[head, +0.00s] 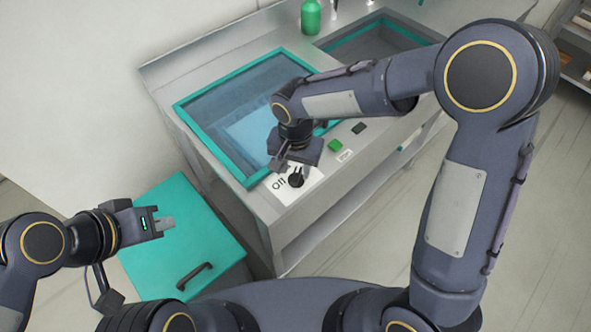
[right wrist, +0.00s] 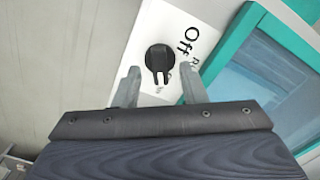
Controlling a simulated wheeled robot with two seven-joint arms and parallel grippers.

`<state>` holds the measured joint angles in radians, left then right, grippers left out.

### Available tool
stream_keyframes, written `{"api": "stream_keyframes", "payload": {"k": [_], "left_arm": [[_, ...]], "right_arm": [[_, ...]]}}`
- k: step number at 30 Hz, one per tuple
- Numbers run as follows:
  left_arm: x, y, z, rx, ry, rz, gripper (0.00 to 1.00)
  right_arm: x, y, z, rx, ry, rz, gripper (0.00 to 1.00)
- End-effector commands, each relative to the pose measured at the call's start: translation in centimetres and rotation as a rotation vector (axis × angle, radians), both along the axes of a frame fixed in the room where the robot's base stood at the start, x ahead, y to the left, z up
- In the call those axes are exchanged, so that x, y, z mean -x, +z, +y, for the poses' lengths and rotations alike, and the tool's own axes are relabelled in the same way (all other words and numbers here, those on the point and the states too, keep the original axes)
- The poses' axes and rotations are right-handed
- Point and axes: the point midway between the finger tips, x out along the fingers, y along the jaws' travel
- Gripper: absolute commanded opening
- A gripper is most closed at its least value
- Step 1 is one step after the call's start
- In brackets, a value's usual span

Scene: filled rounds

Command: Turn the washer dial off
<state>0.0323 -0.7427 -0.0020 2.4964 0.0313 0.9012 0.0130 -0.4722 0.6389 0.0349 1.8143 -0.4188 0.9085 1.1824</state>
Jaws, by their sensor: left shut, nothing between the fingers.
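The black washer dial (head: 296,180) sits on a white label plate (head: 283,191) marked "Off" at the washer's front edge. In the right wrist view the dial (right wrist: 159,57) shows between my fingertips, with its narrow grip part toward the bottom of the picture and the "Off" print to its right. My right gripper (head: 293,168) is over the dial; in the right wrist view its two fingers (right wrist: 160,72) are apart, one on each side. I cannot tell whether they touch the dial. My left gripper (head: 166,224) is shut and empty, away from the washer.
The washer has a teal-framed glass lid (head: 235,105) beside the plate. A green button (head: 335,146) and a dark button (head: 358,128) lie further along the edge. A green bottle (head: 311,17) stands at the back. A teal cabinet (head: 180,245) with a dark handle is below my left gripper.

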Motion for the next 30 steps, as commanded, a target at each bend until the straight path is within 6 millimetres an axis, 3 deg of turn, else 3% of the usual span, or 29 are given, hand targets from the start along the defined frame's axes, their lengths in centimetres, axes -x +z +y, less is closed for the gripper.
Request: {"api": "stream_keyframes", "payload": {"k": [6,15,24,30], "left_arm": [[0.0,0.4,0.0,0.0,0.0,0.0,0.0],[0.0,0.4,0.0,0.0,0.0,0.0,0.0],[0.0,0.4,0.0,0.0,0.0,0.0,0.0],[0.0,0.3,0.0,0.0,0.0,0.0,0.0]], "right_arm": [[0.0,-2.2,0.0,0.0,-0.001,0.001,0.38],[0.0,-2.6,0.0,-0.001,-0.001,0.0,0.38],[0.0,-2.6,0.0,-0.001,-0.001,0.0,0.0],[0.0,-2.6,0.0,-0.001,0.004,0.0,0.0]]}}
